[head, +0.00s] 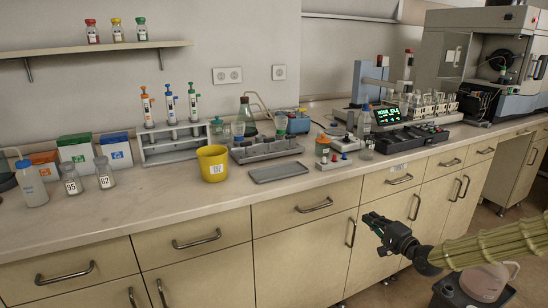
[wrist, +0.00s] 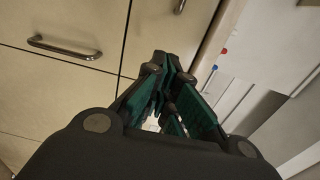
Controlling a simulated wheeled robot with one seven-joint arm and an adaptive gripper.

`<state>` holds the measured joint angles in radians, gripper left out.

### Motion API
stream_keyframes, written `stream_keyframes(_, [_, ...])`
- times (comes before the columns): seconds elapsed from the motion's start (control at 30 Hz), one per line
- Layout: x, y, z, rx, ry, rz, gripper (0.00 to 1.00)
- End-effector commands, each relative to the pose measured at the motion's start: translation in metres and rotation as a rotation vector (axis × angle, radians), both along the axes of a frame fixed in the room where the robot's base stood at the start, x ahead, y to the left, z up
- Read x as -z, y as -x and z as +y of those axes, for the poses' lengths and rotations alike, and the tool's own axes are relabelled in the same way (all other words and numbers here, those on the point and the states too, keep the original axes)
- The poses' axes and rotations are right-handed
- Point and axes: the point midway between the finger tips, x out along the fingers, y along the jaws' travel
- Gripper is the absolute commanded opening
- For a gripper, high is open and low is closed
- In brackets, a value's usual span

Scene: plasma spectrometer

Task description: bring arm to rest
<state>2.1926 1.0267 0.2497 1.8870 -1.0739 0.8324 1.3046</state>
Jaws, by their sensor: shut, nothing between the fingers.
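My gripper (head: 371,217) hangs in front of the cabinet doors in the head view, below the bench top and apart from it. My arm reaches in from the lower right. In the wrist view, the gripper's fingers (wrist: 172,72) are shut with nothing between them. They point toward the drawer fronts, clear of the handles as far as I can tell.
The bench top (head: 230,205) carries a yellow bucket (head: 212,163), a grey tray (head: 278,172), a pipette rack (head: 172,143) and a spectrometer (head: 490,55) at the far right. Drawer handles (head: 314,205) stick out below. Floor space shows at the lower right, beside a pinkish jug (head: 485,281).

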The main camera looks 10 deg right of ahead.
Motion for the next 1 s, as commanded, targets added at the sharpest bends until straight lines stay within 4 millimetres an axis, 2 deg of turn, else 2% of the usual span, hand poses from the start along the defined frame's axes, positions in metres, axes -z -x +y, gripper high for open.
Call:
stream_keyframes(0.13, [0.031, 0.010, 0.036, -0.031, 0.063, 0.068, 0.00])
stream_keyframes(0.27, [0.074, 0.029, 0.077, -0.072, 0.154, 0.158, 0.00])
stream_keyframes(0.47, [0.141, 0.074, 0.132, -0.148, 0.310, 0.297, 0.00])
stream_keyframes(0.7, [0.215, 0.147, 0.183, -0.263, 0.508, 0.460, 0.00])
stream_keyframes(0.87, [0.257, 0.206, 0.207, -0.355, 0.644, 0.566, 0.00])
stream_keyframes(1.0, [0.288, 0.263, 0.220, -0.447, 0.768, 0.655, 0.00])
